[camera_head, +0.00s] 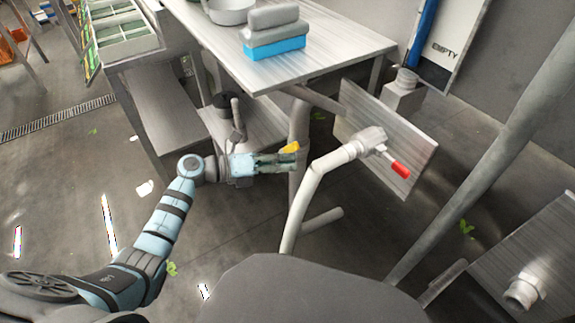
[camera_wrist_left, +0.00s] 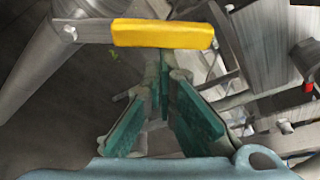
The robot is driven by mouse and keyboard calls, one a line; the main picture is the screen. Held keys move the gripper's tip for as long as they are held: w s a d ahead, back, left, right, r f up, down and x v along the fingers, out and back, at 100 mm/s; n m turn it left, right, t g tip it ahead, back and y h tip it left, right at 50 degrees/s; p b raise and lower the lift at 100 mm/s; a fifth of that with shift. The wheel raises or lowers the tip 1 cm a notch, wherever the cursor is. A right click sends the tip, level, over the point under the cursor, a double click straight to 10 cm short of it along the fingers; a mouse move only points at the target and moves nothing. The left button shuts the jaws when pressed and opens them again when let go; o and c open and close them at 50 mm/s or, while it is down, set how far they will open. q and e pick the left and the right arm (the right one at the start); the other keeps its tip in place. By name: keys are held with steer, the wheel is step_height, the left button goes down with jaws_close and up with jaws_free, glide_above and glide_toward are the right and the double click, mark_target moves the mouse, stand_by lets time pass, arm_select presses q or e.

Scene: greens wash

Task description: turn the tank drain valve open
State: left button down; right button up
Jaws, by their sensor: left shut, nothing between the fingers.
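The yellow handle (camera_head: 290,148) of a valve is beside the fingertips of my left gripper (camera_head: 290,161) in the head view. In the left wrist view the yellow grip (camera_wrist_left: 162,34) lies across the top centre on a grey metal lever (camera_wrist_left: 84,31). My left gripper (camera_wrist_left: 160,95) is shut and empty, its green-padded fingers converging just below the yellow grip. I cannot tell whether they touch it. The valve body is mostly hidden in the head view. My right gripper is not in view.
A white pipe (camera_head: 308,192) rises right of my left gripper to a fitting with a red lever (camera_head: 399,169). A metal table (camera_head: 340,50) stands above and behind, holding a blue-based grey block (camera_head: 273,38) and a bowl (camera_head: 231,11). A slanted grey post (camera_head: 487,150) is at right.

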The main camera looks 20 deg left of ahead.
mark_target(288, 146)
arm_select(q)
steer(key=r+n, duration=0.1)
steer(key=w+a+r+n+h, duration=0.1)
steer(key=n, duration=0.1)
steer(key=shift+w+a, duration=0.1)
steer(key=shift+a, duration=0.1)
steer(key=shift+w+a+r+n+h, duration=0.25)
steer(key=shift+a+n+h, duration=0.1)
steer(key=shift+n+h, duration=0.2)
steer(key=shift+w+a+r+n+b, duration=0.15)
steer(key=shift+w+a+n+b, duration=0.1)
steer(key=shift+n+b, duration=0.25)
steer(key=shift+w+a+r+n+t+h, duration=0.2)
steer(key=shift+a+n+t+h, duration=0.1)
steer(key=shift+n, duration=0.25)
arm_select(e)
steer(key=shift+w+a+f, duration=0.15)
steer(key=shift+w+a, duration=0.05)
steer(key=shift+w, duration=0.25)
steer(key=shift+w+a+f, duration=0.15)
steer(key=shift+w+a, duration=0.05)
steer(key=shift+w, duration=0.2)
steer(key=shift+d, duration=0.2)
arm_select(q)
steer(key=shift+d, duration=0.1)
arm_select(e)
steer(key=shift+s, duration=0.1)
